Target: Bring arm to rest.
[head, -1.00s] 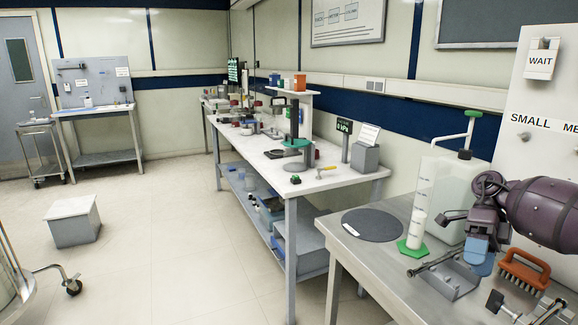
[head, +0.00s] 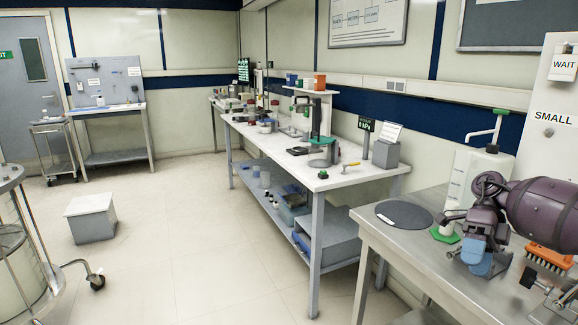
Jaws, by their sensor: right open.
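My right arm, purple, comes in from the right edge. Its right gripper (head: 464,236) is open, with dark and blue parts, in front of the steel bench at the right. I see nothing held in it. It covers part of a green hexagonal base (head: 441,237) and of the white bottle with a green pump top (head: 488,158) behind. Whether it touches them I cannot tell. My left gripper is not in view.
A dark round mat (head: 404,214) lies on the steel bench (head: 392,252). An orange brush (head: 545,258) lies below my arm. A white-topped workbench (head: 285,165) with several items stands further back. A grey step box (head: 91,218) and a wheeled frame (head: 40,255) stand left. The middle floor is clear.

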